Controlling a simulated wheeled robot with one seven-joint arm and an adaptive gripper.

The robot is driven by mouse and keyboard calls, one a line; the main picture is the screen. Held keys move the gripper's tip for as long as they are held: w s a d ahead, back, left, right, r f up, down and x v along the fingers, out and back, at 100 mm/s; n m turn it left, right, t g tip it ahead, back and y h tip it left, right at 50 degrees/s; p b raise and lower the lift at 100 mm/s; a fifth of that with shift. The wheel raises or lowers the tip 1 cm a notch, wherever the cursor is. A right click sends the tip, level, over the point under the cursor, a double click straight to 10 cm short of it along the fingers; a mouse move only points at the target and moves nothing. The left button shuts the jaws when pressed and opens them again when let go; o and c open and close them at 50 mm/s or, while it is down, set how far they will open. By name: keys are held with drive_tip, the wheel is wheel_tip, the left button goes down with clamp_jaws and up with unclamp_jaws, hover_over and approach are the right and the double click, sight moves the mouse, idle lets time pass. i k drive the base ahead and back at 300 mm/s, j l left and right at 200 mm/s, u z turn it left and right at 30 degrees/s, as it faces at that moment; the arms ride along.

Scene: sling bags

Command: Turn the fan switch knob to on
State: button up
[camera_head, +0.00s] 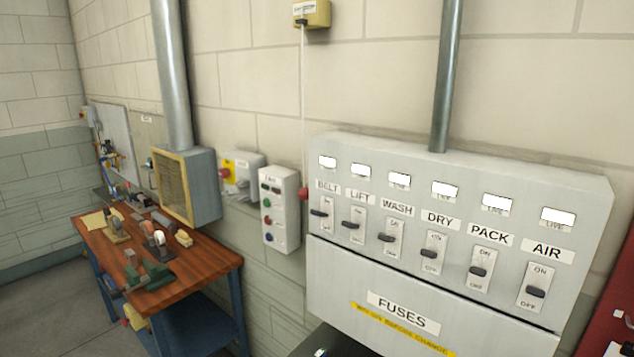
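A small grey box (243,177) is on the wall just right of a yellow-framed vent box. It has a yellow plate with a red knob (226,173) on its left part, and a label too small to read. I cannot tell for sure that this is the fan switch, or which way the knob points. A grey push-button box (280,212) hangs to its right, with green, red and blue buttons and an unreadable label. My gripper is not in view.
A large grey switch panel (453,205) with levers marked BELT, LIFT, WASH, DRY, PACK and AIR juts out at right, above a FUSES cover (403,311). A wooden workbench (196,277) with tools and the vent box (187,187) are at left. Floor shows far left.

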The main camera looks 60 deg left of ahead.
sight(224, 172)
drive_tip(key=u, duration=2.4)
